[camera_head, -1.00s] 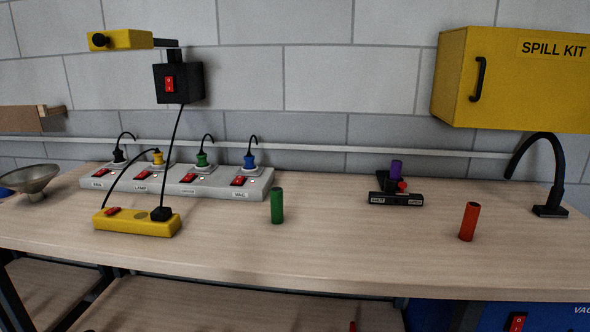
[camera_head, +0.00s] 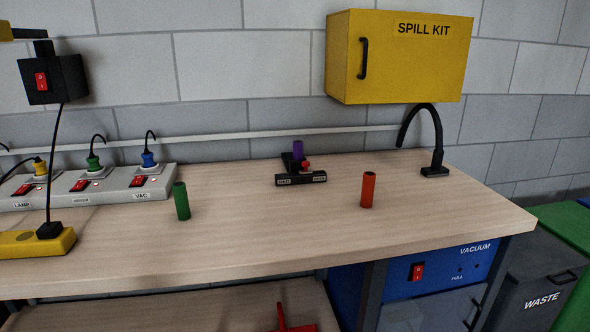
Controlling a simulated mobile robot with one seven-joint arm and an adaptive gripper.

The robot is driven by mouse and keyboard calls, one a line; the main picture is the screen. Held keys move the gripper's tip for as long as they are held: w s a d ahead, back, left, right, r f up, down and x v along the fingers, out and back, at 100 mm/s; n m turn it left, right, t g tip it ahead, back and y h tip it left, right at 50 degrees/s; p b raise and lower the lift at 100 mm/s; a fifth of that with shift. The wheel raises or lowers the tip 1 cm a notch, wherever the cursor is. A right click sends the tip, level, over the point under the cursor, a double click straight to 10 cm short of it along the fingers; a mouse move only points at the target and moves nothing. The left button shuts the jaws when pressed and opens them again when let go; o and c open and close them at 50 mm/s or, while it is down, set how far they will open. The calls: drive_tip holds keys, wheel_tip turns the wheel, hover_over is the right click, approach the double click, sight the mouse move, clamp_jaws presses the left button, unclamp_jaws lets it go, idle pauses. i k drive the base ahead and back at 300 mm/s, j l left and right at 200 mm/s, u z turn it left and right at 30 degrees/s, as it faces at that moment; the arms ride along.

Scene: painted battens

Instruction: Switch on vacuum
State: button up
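The blue vacuum (camera_head: 442,262) stands under the right end of the workbench, with "VACUUM" lettered at its upper right. A red rocker switch (camera_head: 418,271) sits on its front panel; its position is too small to tell. On the bench, the grey power strip (camera_head: 110,193) has a blue plug (camera_head: 148,160) in the socket marked VAC, with a red switch (camera_head: 141,182) beside it. My gripper is not in view.
A green cylinder (camera_head: 181,201) and a red-orange cylinder (camera_head: 367,190) stand on the bench (camera_head: 270,230). A black clamp-like fixture (camera_head: 300,178) sits behind them. A yellow spill kit cabinet (camera_head: 400,60) hangs above. A waste bin (camera_head: 540,285) stands right of the vacuum.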

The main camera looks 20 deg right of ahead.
sight(418, 271)
drive_tip(key=l+z, duration=0.95)
drive_tip(key=l, duration=0.15)
